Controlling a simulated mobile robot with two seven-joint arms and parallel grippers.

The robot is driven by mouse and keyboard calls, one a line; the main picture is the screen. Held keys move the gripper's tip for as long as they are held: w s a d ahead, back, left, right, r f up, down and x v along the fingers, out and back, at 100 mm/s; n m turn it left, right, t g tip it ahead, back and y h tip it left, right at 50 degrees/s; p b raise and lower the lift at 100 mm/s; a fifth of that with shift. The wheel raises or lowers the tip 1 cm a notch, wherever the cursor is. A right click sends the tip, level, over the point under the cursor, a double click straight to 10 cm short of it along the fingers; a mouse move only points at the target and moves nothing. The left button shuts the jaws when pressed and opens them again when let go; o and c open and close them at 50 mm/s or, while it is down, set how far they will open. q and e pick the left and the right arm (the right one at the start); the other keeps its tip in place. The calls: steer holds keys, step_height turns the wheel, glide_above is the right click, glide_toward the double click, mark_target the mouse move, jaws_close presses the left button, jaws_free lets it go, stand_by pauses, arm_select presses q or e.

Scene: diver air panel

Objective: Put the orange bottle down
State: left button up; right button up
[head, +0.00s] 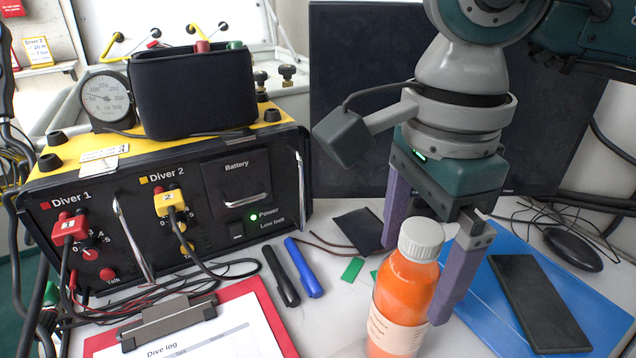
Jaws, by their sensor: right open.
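The orange bottle (402,292) has a pale grey cap and a light label. It stands upright near the front of the white table, and its base is cut off by the lower picture edge. My right gripper (420,275) comes down from above with its purple fingers apart. One finger is behind and left of the bottle, and the other is at its right side, overlapping it in the picture. I cannot tell whether that finger touches the bottle. My left gripper does not show.
A red clipboard (262,312) with a dive log lies at front left, beside black and blue (303,268) pens. The diver panel (180,200) stands at left. A blue folder (487,297) under a dark phone-like slab (540,303) lies at right, near a black mouse (571,250).

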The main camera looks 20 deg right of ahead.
jaws_close()
stand_by(0.8)
